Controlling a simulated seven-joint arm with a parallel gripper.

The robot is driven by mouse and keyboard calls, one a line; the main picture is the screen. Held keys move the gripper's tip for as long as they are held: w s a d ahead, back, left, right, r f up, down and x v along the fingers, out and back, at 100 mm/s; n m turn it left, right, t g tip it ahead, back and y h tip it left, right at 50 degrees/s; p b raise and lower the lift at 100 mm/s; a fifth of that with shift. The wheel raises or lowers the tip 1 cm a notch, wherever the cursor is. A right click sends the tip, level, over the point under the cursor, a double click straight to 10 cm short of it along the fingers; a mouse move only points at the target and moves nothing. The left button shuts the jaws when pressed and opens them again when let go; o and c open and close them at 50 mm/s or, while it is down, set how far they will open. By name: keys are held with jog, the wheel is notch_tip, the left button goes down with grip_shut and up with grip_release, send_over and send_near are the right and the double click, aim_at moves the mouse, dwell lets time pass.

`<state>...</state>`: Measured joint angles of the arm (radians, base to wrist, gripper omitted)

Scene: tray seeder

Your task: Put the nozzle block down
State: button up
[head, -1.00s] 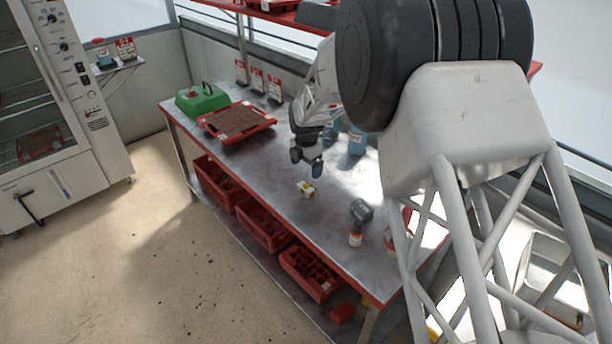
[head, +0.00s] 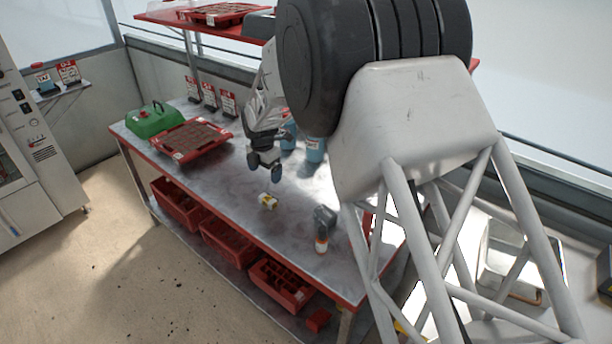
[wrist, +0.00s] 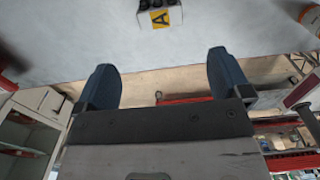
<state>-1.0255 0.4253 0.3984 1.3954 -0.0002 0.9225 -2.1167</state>
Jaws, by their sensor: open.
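The nozzle block (head: 268,201) is a small white block with a yellow patch, resting on the grey bench top near its front middle. In the wrist view the nozzle block (wrist: 161,17) shows at the top edge, partly cut off, with a black letter A on yellow and dark round parts along its top. My gripper (head: 264,170) is above the block, pointing down, apart from it. In the wrist view my gripper (wrist: 163,78) has its two blue fingers wide apart with nothing between them.
A red seed tray (head: 190,141) and a green container (head: 153,121) are at the bench's left. A dark-topped tool (head: 323,228) stands right of the block. Blue cups (head: 315,150) are behind. Red crates (head: 228,243) sit below. Bench around the block is clear.

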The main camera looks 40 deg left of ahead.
dwell(0.4)
jog(key=w+d+r+m, duration=0.35)
jog(key=d+r, duration=0.25)
jog(key=d, duration=0.6)
jog(key=w+d+r+m, duration=0.3)
jog(key=d+r+m, duration=0.3)
jog(key=d, duration=0.6)
jog(key=w+d+r+m, duration=0.3)
jog(key=d+r, duration=0.4)
jog(key=d, duration=0.5)
jog(key=s+d+r+m+t, duration=0.15)
jog(key=s+d+m, duration=0.3)
jog(key=d, duration=0.65)
jog(key=s+d+r+m, duration=0.3)
jog(key=s+d+m, duration=0.15)
jog(key=d, duration=0.55)
jog(key=s+d+r+m+t, duration=0.1)
jog(key=s+d+r+m, duration=0.3)
jog(key=d, duration=0.7)
jog(key=s+d+f+m, duration=0.2)
jog(key=s+d+m, duration=0.3)
jog(key=s, duration=0.3)
jog(key=s+d+f+m, duration=0.2)
jog(key=s+d+m, duration=0.3)
jog(key=s+d, duration=0.3)
jog(key=shift+d+f+m, duration=0.2)
jog(key=shift+f+m, duration=0.1)
jog(key=shift+m, duration=0.05)
